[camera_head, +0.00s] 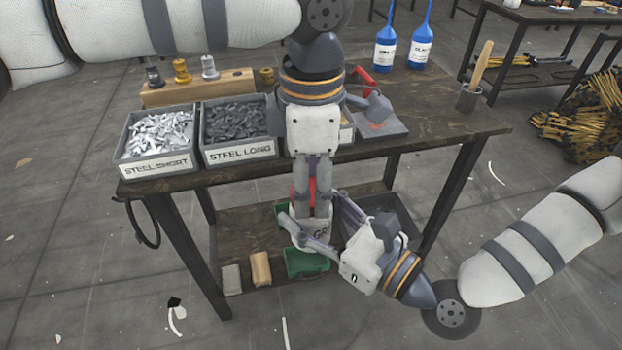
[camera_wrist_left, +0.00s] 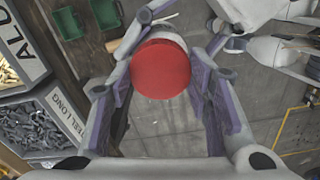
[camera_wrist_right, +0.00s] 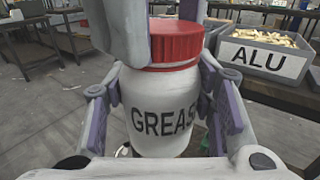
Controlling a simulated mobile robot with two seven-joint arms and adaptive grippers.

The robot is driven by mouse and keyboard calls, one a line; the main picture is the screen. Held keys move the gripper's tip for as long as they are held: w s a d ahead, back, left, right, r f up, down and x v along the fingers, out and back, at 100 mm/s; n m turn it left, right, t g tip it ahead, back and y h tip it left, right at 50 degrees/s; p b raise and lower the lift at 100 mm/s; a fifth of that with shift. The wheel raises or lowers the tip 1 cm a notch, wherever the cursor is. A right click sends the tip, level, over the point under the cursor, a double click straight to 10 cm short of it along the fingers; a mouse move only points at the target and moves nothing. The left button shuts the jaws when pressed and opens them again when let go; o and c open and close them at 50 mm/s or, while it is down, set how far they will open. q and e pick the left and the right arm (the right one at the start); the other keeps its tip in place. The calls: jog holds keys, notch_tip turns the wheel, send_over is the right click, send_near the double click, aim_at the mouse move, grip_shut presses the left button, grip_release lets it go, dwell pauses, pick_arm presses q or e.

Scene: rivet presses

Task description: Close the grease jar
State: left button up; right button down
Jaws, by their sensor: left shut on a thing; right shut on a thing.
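The white grease jar (camera_head: 320,238) is upright in front of the workbench, off any surface. Its body with the GREASE lettering (camera_wrist_right: 162,122) fills the right wrist view. My right gripper (camera_head: 314,215) is shut around the jar's body from the side. The red lid (camera_wrist_right: 176,42) sits on top of the jar; whether it is tight I cannot tell. My left gripper (camera_head: 312,208) points straight down and is shut on the lid, which lies between its fingers in the left wrist view (camera_wrist_left: 161,69).
Steel short (camera_head: 157,142) and steel long (camera_head: 238,132) bins stand on the workbench (camera_head: 440,110). An ALU bin (camera_wrist_right: 264,57) shows in the right wrist view. Green bins (camera_head: 305,263) and small blocks (camera_head: 261,268) are on the lower shelf. Floor at the right front is clear.

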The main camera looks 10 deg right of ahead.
pick_arm(q)
jog(key=m, duration=0.7)
jog(key=shift+m, duration=0.3)
jog(key=m, duration=0.7)
jog(key=o, duration=1.3)
jog(key=shift+r, duration=2.25)
jog(key=shift+c, duration=0.3)
